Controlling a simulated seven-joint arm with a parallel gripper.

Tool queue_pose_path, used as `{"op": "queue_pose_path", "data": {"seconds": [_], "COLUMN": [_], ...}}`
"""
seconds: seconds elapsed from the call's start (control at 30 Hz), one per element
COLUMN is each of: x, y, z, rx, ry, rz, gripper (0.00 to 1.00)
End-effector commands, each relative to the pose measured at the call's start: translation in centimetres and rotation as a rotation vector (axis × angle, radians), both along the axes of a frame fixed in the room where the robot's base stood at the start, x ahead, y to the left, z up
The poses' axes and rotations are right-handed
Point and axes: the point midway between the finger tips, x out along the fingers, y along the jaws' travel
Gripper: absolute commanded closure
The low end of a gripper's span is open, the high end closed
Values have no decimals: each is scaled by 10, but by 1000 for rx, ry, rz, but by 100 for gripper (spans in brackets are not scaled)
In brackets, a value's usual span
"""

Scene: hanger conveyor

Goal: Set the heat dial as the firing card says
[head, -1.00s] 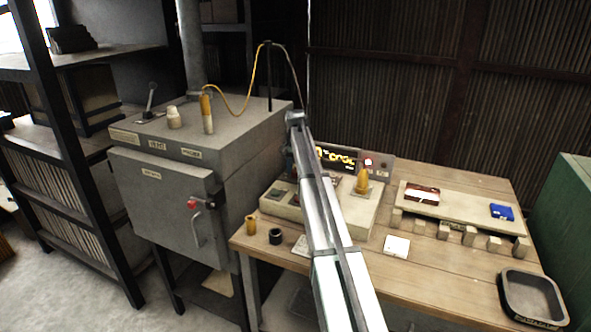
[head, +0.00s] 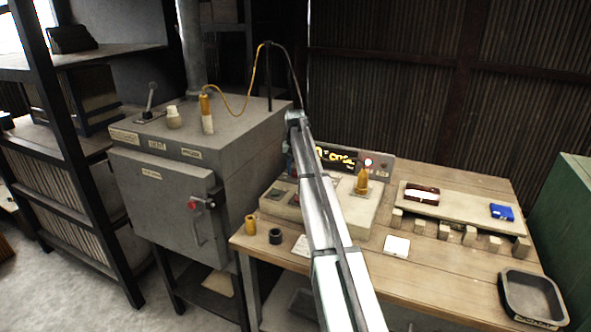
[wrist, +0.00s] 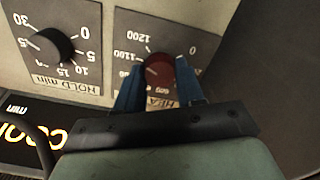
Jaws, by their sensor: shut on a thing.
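In the wrist view the heat dial (wrist: 158,70) is a round dark red knob on a dark plate with a number scale, seen upside down; 1200 and 1100 can be read beside it. My gripper (wrist: 159,63) has its two blue fingers shut on the knob, one on each side. The fingers and palm cover part of the HEAT label and scale, and I cannot tell the exact setting. In the head view my arm hides the gripper and dial. A pale card (head: 397,245) lies on the bench, its writing too small to read.
A black HOLD min knob (wrist: 48,45) sits beside the heat dial, near a lit display (wrist: 32,135). The kiln (head: 165,180) stands at left. On the bench (head: 440,285) are a yellow cone-shaped piece (head: 362,181), a blue item (head: 502,211) and a dark tray (head: 532,297).

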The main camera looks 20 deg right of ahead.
Motion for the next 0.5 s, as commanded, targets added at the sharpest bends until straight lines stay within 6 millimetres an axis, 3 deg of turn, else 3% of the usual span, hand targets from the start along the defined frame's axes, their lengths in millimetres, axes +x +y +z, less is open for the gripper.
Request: {"op": "queue_pose_path", "data": {"seconds": [0.5], "x": [0], "y": [0], "z": [0], "rx": [0], "ry": [0], "rz": [491], "gripper": [93]}}
